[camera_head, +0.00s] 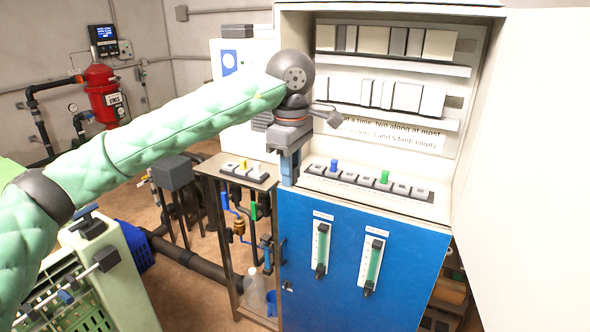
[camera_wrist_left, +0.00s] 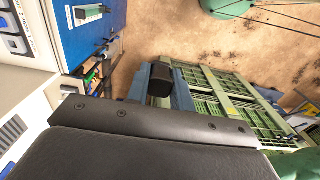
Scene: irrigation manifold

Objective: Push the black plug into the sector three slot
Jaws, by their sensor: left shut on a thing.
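My left gripper (camera_head: 289,168) points down at the left end of the cabinet's slot strip. In the left wrist view its blue fingers are shut on the black plug (camera_wrist_left: 160,78). The plug is hidden in the head view. The slot strip (camera_head: 370,187) runs along the cabinet ledge with several square slots. A blue plug (camera_head: 334,165) stands in a slot near its left end, and a green plug (camera_head: 383,177) stands near its middle. The slot labels are too small to read, so I cannot tell which is sector three. My right gripper is in neither view.
A side stand (camera_head: 244,184) left of the cabinet holds a short strip with a yellow plug (camera_head: 244,164). The white cabinet door (camera_head: 530,150) stands open at right. A partly covered notice (camera_head: 395,133) hangs behind the strip. A green crate (camera_head: 90,270) is at lower left.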

